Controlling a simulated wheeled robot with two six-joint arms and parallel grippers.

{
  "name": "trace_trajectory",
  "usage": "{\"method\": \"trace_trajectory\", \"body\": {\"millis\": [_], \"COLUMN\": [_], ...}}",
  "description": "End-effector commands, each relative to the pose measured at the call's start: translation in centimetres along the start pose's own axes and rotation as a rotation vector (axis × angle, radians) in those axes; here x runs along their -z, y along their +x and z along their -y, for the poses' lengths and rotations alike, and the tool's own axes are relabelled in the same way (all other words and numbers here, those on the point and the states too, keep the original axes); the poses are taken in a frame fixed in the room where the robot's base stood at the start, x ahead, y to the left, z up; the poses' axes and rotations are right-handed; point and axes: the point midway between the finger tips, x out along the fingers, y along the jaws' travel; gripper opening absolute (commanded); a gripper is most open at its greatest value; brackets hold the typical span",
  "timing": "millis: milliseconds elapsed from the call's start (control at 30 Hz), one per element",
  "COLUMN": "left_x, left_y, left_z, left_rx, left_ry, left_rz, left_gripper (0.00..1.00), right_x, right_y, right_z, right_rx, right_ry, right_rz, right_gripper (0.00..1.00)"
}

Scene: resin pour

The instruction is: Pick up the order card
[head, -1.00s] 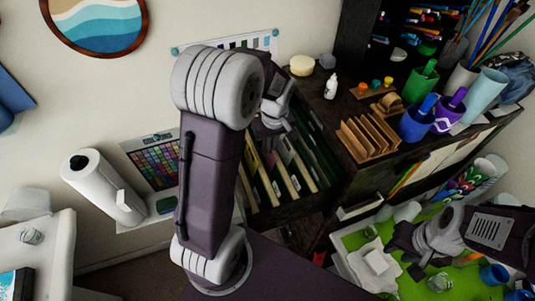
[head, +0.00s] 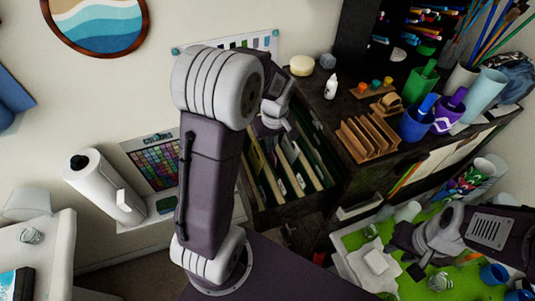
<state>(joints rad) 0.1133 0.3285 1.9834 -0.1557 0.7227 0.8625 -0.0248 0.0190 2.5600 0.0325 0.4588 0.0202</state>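I cannot make out an order card for certain in the head view. An open drawer of upright files (head: 291,178), with pale and green edges, lies below my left gripper (head: 279,122). That gripper is small, dark and partly behind my own arm. It is over the drawer's upper end, and I cannot tell whether its fingers are open or hold anything. My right gripper (head: 416,272) is over the green mat (head: 355,241) at the lower right. Its fingers are too small and dark to read.
A dark cabinet top carries a wooden slotted rack (head: 368,138), a white bottle (head: 331,86) and several coloured cups. A glass jar (head: 440,281) stands close to my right gripper. A white paper roll (head: 103,186) and a colour chart (head: 155,163) are left of my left arm.

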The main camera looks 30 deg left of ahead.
Motion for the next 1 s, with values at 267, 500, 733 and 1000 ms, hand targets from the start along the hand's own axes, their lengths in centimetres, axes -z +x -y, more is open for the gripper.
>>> {"method": "trace_trajectory", "body": {"millis": [267,500,733,1000], "left_x": [-0.3,-0.3,-0.1,-0.3], "left_y": [0.3,0.3,-0.6,-5.1], "left_z": [0.1,0.1,0.1,-1.1], "left_rx": [0.006,0.006,0.005,-0.001], "left_ry": [0.0,0.0,-0.001,0.007], "left_rz": [0.008,0.009,0.007,0.002], "left_gripper": [0.0,0.0,0.0,0.0], "right_x": [0.0,0.0,0.0,-0.1], "right_y": [0.1,0.1,-0.1,1.3], "right_z": [0.0,0.0,0.0,0.0], "right_rx": [0.0,0.0,0.0,0.0], "right_ry": [0.0,0.0,0.0,0.0], "right_rz": [0.0,0.0,0.0,0.0], "right_gripper": [0.33,0.33,0.33,0.33]}}
